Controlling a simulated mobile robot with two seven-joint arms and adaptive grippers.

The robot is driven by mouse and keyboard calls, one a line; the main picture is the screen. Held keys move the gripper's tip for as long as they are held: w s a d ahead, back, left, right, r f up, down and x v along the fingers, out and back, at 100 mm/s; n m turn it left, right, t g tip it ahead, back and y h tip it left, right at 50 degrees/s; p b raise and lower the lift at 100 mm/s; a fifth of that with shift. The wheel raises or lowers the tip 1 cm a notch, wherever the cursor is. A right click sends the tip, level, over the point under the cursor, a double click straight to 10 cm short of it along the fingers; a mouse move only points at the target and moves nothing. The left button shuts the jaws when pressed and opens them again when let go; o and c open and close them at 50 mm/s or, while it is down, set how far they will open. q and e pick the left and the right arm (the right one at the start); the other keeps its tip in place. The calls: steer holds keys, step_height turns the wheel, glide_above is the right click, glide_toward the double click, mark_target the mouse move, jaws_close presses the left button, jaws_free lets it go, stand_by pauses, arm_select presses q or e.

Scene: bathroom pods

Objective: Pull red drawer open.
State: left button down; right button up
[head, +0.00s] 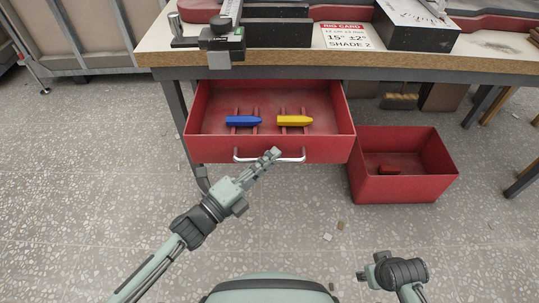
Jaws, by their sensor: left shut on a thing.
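The red drawer (225,150) hangs under the workbench and stands pulled out, with its inside showing. A pale curved handle (243,159) runs along its front. My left gripper (273,154) is at the handle's middle and shut on it, hiding part of the bar. Inside the drawer a blue piece (243,121) and a yellow piece (294,120) lie across red supports. My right gripper (366,272) is low at the right, away from the drawer; its fingers are too unclear to tell open from shut.
The workbench top (290,61) above carries a clamp-like tool (222,42), a sign card (346,36) and a dark block (416,30). The speckled floor in front is mostly clear.

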arm_select(q)
steer(key=c, duration=1.9)
jaws_free()
steer(key=shift+o, duration=0.2)
steer(key=v, duration=1.2)
steer(key=w+a+f+n+g+y, duration=0.1)
steer(key=w+a+f+n+y, duration=0.3)
steer(key=a+f+n+y, duration=0.95)
steer(key=s+a+f+n+g+y, duration=0.1)
steer(key=s+a+f+n+g, duration=0.1)
steer(key=s+n, duration=0.4)
steer(key=s+a+f+n+g, duration=0.2)
steer(key=s+f+n+g, duration=0.3)
steer(key=s+n+g, duration=0.2)
steer(key=s, duration=0.2)
steer(key=shift+s+a+f+g+y, duration=0.15)
steer(key=shift+s+a+g+y, duration=0.1)
steer(key=shift+a+g+y, duration=0.1)
